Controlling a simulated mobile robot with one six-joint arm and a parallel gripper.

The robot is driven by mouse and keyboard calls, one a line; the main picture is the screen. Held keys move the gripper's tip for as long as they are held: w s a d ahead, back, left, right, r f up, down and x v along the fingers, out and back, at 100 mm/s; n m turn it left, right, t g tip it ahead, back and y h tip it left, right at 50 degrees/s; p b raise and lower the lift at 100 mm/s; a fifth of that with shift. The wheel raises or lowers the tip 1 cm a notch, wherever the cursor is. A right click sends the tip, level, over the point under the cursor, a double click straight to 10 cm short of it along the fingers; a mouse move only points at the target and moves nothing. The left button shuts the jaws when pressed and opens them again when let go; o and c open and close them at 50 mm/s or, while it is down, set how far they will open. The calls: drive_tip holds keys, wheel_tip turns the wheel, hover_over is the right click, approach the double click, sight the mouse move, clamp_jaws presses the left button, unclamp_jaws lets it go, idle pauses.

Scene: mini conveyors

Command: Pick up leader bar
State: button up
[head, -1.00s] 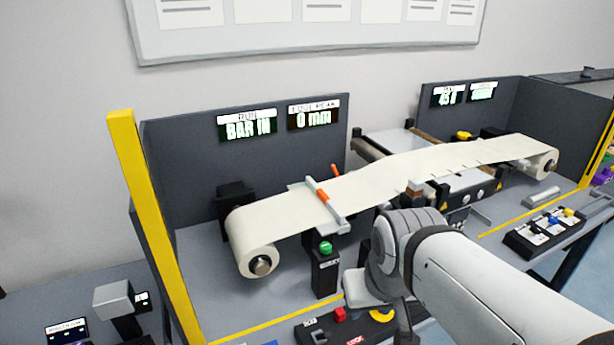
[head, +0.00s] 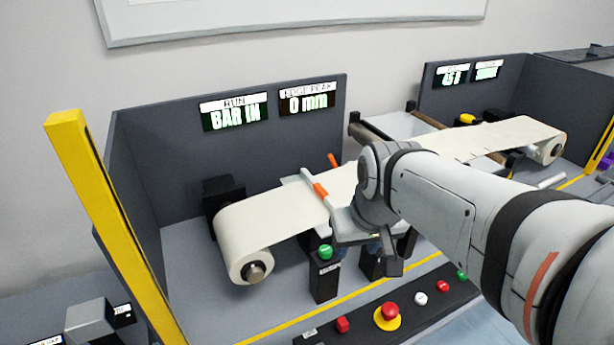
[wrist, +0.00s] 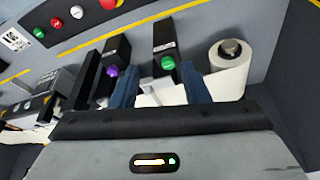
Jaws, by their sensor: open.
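The leader bar appears to be the thin pale bar with orange sections (head: 320,190) lying across the cream web (head: 272,209) near the front roll. Its right end is partly hidden behind my arm in the head view. My gripper (wrist: 160,92) is open, with two blue fingers spread apart in the wrist view. Cream web shows between and beyond the fingers. I cannot make out the bar clearly there. In the head view my wrist is just right of the bar, above the near edge of the web, and the fingers are mostly hidden.
A black post with a green button (head: 325,252) stands close below the bar; it also shows in the wrist view (wrist: 168,62). A control panel with a red emergency button (head: 389,311) lies in front. A yellow post (head: 105,215) stands at left. The dark back panel (head: 170,150) rises behind.

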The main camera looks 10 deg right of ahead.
drive_tip(key=w+n+b, duration=0.1)
drive_tip(key=w+b, duration=0.1)
drive_tip(key=w, duration=1.2)
drive_tip(key=n+y+b, duration=0.1)
drive_tip(key=n+b, duration=0.1)
approach(321, 190)
drive_tip(key=shift+d+f+t, duration=0.3)
drive_tip(key=shift+f, duration=0.4)
drive_tip(key=shift+w+f, duration=0.2)
drive_tip(key=shift+f, duration=0.05)
drive_tip(key=x, duration=0.2)
drive_tip(key=p+x, duration=0.1)
drive_tip(key=x, duration=0.2)
drive_tip(key=p+x, duration=0.1)
drive_tip(key=x, duration=0.1)
drive_tip(key=shift+a+f, duration=0.15)
drive_tip(key=shift+a, duration=0.15)
clamp_jaws()
